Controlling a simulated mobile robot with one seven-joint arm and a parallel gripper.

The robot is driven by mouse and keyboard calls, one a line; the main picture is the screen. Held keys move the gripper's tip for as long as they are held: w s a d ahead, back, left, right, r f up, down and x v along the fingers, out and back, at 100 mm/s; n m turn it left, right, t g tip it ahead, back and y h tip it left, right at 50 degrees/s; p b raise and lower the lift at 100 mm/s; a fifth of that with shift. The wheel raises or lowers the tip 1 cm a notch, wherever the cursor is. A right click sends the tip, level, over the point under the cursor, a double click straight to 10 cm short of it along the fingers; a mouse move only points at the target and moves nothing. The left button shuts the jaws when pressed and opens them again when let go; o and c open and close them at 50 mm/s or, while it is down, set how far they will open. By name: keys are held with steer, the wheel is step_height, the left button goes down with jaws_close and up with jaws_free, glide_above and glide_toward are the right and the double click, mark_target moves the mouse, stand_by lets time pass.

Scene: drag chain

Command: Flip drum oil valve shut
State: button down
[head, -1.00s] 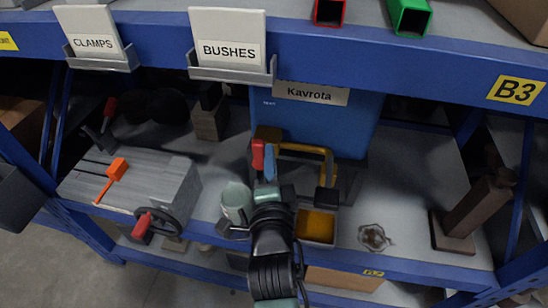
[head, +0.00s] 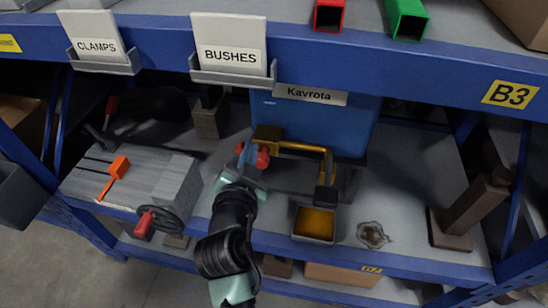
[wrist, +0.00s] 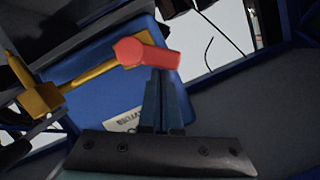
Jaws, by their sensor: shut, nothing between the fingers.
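The blue drum (head: 315,125), labelled Kavrota, stands at the back of the shelf. A brass pipe (head: 300,147) runs from it to a dark end over a tray. The valve's red handle (head: 263,157) sits at the pipe's left part and lies low, roughly across. In the wrist view the red handle (wrist: 150,53) crosses the brass pipe (wrist: 85,75). My gripper (head: 245,150) is at the handle's left side. Its blue fingers (wrist: 165,72) are shut and empty, with their tips at or very near the handle; contact is unclear.
A metal tray (head: 314,240) holds amber oil beneath the outlet. A grey vise-like block (head: 175,185) with an orange tool is at left. A small glass-like dish (head: 372,235) and a brown stand (head: 455,240) are at right. The upper blue shelf edge (head: 400,65) overhangs.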

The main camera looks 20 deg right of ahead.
steer(key=shift+w+a+f+n+g+h+b, duration=0.2)
steer(key=shift+a+f+n+g+h, duration=0.1)
steer(key=shift+n, duration=0.55)
steer(key=shift+w+a+f+n+g+h+b, duration=0.15)
steer(key=shift+w+a+f+n+h, duration=0.15)
steer(key=shift+n, duration=0.6)
steer(key=shift+w+a+f+n+g+h+b, duration=0.1)
steer(key=shift+w+a+f+n+g+h, duration=0.15)
steer(key=shift+n, duration=0.6)
steer(key=shift+s, duration=0.1)
steer(key=shift+r, duration=0.1)
